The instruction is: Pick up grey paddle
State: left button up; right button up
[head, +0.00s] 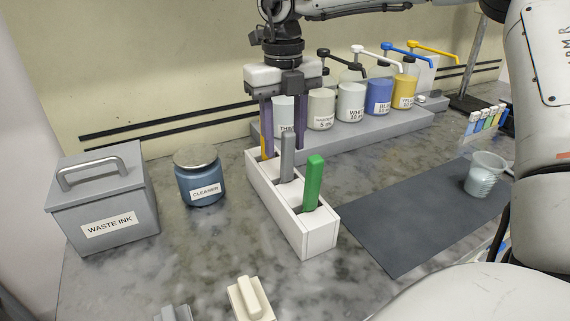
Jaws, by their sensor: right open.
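The grey paddle (287,160) stands upright in the middle of a white holder (310,234). A green paddle (313,182) stands in front of it. A yellow paddle (263,146) at the back of the holder is mostly hidden by a finger. My right gripper (284,150) points down over the back part of the holder. Its two purple fingers are apart, open and empty. In the picture they come down left and right of the grey paddle's top, which appears in front of them. I cannot tell the depth between them. My left gripper is not in view.
A waste ink box (104,205) and a cleaner jar (199,180) stand at left. Pump bottles (351,101) line a grey riser (350,134) behind the holder. A dark mat (400,220) with a beaker (484,176) lies at right. Pale handled objects (249,300) are at the front.

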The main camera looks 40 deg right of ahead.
aim_at(287, 178)
jog(key=f, duration=0.3)
jog(key=f+p, duration=0.1)
jog(key=f, duration=0.2)
jog(key=shift+s+d+f, duration=0.1)
jog(key=shift+d+f, duration=0.1)
jog(key=shift+f, duration=0.1)
grip_shut()
